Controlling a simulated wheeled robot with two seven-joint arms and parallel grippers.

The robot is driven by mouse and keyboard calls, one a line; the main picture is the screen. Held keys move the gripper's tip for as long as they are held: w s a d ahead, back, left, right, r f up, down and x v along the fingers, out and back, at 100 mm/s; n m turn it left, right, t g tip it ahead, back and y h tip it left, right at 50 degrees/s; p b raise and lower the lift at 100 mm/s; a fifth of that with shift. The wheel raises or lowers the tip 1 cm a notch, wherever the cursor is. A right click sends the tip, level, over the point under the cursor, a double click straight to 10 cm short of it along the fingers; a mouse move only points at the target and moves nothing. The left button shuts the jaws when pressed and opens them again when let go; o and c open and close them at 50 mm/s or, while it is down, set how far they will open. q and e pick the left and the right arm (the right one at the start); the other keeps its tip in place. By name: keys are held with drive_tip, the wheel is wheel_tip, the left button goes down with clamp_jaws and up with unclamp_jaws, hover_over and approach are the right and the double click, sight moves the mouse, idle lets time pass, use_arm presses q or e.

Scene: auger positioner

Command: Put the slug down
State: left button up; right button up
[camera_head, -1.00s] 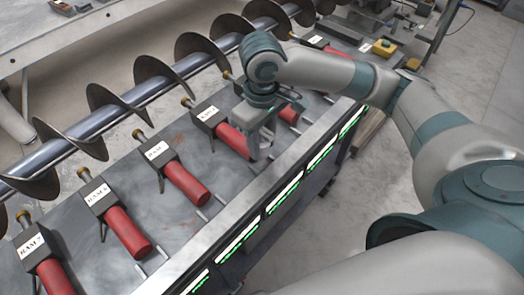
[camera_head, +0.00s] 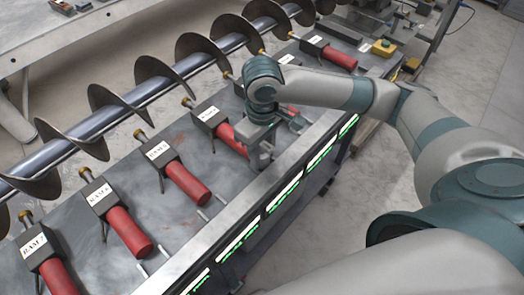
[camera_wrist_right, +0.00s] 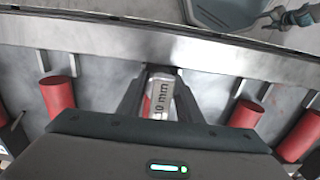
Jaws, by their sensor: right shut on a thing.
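The slug (camera_wrist_right: 162,98) is a small pale metal block marked with "mm" lettering, seen in the right wrist view between the fingers of my right gripper (camera_wrist_right: 160,88). The gripper is shut on it. In the head view my right gripper (camera_head: 262,154) points down over the near edge of the grey bench, beside the front end of a red ram. The slug cannot be made out there. Whether it touches the bench is unclear. My left gripper is not in view.
Several red rams with black labelled blocks, such as one red ram (camera_head: 188,184), stand in a row on the bench (camera_head: 180,235). A large steel auger (camera_head: 120,112) runs behind them. Short metal pins (camera_wrist_right: 42,62) stick out between the rams. A yellow button box (camera_head: 384,47) sits at the far right.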

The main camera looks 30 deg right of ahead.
drive_tip(key=shift+f, duration=0.2)
drive_tip(key=shift+s+f, duration=0.2)
drive_tip(key=shift+f, duration=0.05)
drive_tip(key=o, duration=1.2)
drive_tip(key=shift+s+f, duration=0.1)
drive_tip(key=shift+w+r+b, duration=0.2)
drive_tip(key=shift+r+b, duration=0.2)
drive_tip(key=shift+r, duration=0.05)
wheel_tip(320, 180, up, 13)
drive_tip(key=shift+w+f, duration=0.1)
drive_tip(key=shift+f, duration=0.1)
